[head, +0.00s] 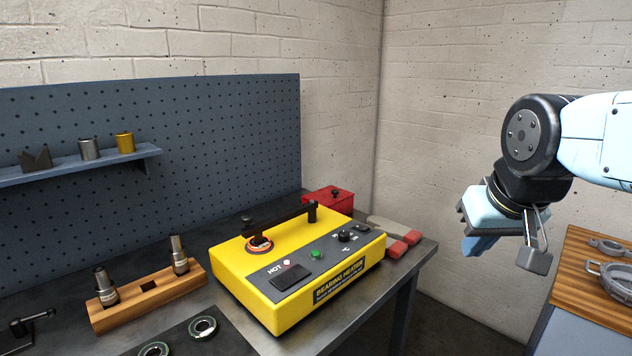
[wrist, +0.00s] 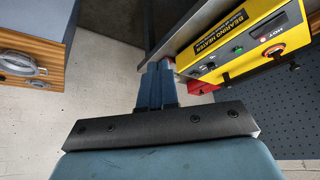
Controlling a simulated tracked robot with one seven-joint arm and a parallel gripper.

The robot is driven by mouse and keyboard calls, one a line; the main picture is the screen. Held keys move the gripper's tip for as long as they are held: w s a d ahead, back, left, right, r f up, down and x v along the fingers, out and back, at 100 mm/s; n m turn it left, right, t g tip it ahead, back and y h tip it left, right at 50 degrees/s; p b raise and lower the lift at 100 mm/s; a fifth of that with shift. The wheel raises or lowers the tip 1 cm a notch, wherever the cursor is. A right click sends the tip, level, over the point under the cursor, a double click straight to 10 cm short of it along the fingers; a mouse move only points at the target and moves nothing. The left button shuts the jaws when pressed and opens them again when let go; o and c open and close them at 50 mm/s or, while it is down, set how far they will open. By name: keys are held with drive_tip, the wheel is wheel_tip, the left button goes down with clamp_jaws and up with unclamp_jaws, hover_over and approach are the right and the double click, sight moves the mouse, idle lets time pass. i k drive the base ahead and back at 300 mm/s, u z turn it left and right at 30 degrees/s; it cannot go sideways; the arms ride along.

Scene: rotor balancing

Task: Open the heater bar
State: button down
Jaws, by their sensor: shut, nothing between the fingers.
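The yellow bearing heater (head: 300,262) stands on the dark bench, and it also shows in the wrist view (wrist: 228,46). Its black heater bar (head: 282,219) lies across the top between two uprights, apparently down. An orange-edged ring (head: 259,246) sits around or beside the near-left upright; I cannot tell which. My gripper (head: 474,247) is in the air right of the heater, beyond the bench edge, well apart from the bar. In the wrist view its blue fingers (wrist: 157,78) are together, with nothing between them.
A red box (head: 329,200) stands behind the heater, and red-ended grey pieces (head: 402,240) lie at its right. A wooden block (head: 150,300) with metal tools and bearing rings (head: 203,328) are at left. A wooden-topped table (head: 590,290) stands at right. Open air separates my gripper from the heater.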

sight(249, 230)
drive_tip(key=z, duration=0.05)
drive_tip(key=k, duration=1)
drive_tip(key=z, duration=0.15)
drive_tip(key=i, duration=1)
drive_tip(key=u, duration=0.85)
drive_tip(key=i, duration=0.55)
drive_tip(key=u, duration=0.35)
drive_tip(key=k, duration=0.8)
drive_tip(key=u, duration=0.2)
